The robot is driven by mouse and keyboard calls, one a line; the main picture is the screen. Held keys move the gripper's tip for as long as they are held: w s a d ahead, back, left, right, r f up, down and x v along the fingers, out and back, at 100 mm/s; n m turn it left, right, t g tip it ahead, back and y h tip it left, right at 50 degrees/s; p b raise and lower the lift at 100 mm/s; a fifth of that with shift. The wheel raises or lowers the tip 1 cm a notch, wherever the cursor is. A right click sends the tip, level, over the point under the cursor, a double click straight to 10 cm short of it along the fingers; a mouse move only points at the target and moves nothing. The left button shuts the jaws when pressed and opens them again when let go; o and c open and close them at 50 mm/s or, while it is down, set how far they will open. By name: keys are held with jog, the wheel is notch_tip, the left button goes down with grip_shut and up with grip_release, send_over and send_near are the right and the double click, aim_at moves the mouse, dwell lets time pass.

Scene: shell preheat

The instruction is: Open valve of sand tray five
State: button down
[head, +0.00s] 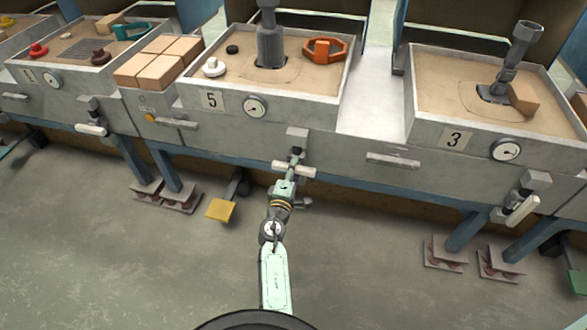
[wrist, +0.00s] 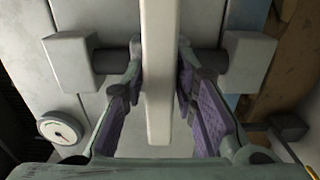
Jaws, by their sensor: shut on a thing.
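Sand tray five (head: 325,112) stands at the top centre of the head view, with a "5" plate (head: 212,100) on its front wall. Its white valve handle (head: 306,172) is below the front wall, under a grey valve block (head: 297,134), and lies about level across the picture. My gripper (head: 291,172) reaches it from below and is shut on the middle of the handle. In the wrist view the pale handle (wrist: 158,80) runs upright between the two purple-padded fingers (wrist: 160,70), whose tips press its sides. A dark shaft with grey blocks lies behind it.
Tray three (head: 430,125) stands right, with its own handle (head: 522,210) hanging slanted. Another handle (head: 91,129) is at left. A gauge (head: 255,107) is on tray five's front. A yellow pedal (head: 220,210) is low left of my arm. The floor in front is clear.

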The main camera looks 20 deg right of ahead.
jog(key=shift+n, duration=0.3)
jog(key=n, duration=0.3)
jog(key=shift+n+p, duration=0.3)
jog(key=shift+p, duration=0.05)
jog(key=n+p, duration=0.1)
jog(key=n, duration=0.3)
jog(key=shift+n, duration=0.3)
jog(key=n+p, duration=0.1)
jog(key=n, duration=0.3)
jog(key=shift+n, duration=0.3)
jog(key=shift+n+p, duration=0.85)
jog(key=shift+n, duration=1.35)
jog(key=c, duration=1.4)
grip_release()
jog(key=shift+c, duration=0.2)
